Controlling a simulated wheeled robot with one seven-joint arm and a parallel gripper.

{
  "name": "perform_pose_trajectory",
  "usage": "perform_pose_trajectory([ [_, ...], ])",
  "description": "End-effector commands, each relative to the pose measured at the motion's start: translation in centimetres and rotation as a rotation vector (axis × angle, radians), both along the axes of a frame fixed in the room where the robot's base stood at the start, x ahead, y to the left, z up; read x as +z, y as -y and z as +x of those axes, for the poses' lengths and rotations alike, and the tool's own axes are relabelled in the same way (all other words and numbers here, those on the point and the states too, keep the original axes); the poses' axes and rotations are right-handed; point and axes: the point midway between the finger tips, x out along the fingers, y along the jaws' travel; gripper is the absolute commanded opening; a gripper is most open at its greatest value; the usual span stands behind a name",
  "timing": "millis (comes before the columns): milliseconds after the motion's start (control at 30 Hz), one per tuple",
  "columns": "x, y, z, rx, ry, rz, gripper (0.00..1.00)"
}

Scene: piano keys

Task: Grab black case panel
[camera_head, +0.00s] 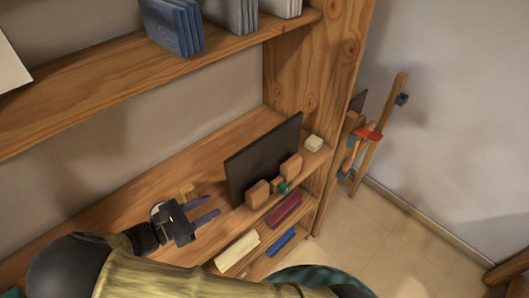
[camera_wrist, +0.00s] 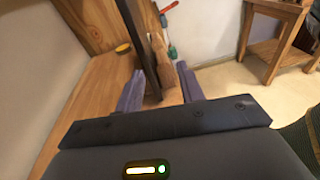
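The black case panel (camera_head: 264,158) stands upright on the wooden shelf, with small wooden blocks (camera_head: 257,193) against its front. In the wrist view the panel (camera_wrist: 142,45) shows nearly edge-on, ahead of my gripper and nearer the left finger's line. My gripper (camera_head: 214,205) is open and empty, with its two purple fingers pointing toward the panel's near left end. In the head view a gap shows between the fingertips and the panel. The fingers (camera_wrist: 160,69) also show spread apart in the wrist view.
A pale yellow block (camera_head: 313,143) sits on the shelf beyond the panel. A small green item (camera_head: 283,188) is by the blocks. The wooden upright (camera_head: 312,75) closes the shelf's far end. An upper shelf (camera_head: 150,75) with books overhangs. Shelf surface left of the panel is mostly clear.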

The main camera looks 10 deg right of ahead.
Motion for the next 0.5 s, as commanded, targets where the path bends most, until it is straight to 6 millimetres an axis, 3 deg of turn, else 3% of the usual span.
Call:
perform_pose_trajectory([
  [33,0.2,-1.4,-0.4,0.049,0.015,-0.05,0.38],
  [167,0.6,-3.3,-0.9,0.11,0.04,-0.116,0.38],
  [500,0.6,-3.4,-1.0,0.117,0.042,-0.122,0.38],
])
